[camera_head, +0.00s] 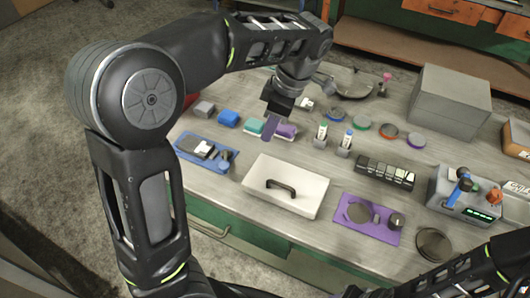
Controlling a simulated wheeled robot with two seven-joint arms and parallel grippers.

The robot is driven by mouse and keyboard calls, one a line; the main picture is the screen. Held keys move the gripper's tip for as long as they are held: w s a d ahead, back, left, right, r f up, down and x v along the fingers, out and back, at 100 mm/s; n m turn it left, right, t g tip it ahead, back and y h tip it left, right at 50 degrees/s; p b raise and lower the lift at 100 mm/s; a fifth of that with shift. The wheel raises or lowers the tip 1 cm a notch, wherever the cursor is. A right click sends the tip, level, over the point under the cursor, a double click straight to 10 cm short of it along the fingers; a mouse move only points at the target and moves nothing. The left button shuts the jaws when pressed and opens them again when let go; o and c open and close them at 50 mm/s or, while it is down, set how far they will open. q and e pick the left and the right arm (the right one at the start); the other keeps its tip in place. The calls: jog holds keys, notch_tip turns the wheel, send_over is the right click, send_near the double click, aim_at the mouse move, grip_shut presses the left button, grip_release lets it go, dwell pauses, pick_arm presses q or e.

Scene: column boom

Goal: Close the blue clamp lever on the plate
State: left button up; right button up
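A blue plate (186,147) lies on the left part of the bench with a grey and white clamp-like fixture (203,149) on it.
A purple plate (345,221) and a grey control box (447,190) with levers are further right.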

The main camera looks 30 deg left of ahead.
pick_arm(q)
jog(key=shift+s+a+f+n, duration=0.2)
jog(key=shift+a+f+n, duration=0.25)
jog(key=shift+n, duration=0.45)
grip_shut()
jog(key=shift+s+a+n, duration=0.1)
jog(key=shift+a+n, duration=0.1)
jog(key=shift+n, duration=0.5)
pick_arm(e)
jog(key=shift+d, duration=0.1)
pick_arm(q)
jog(key=shift+f, duration=0.15)
pick_arm(e)
jog(key=shift+f, duration=0.1)
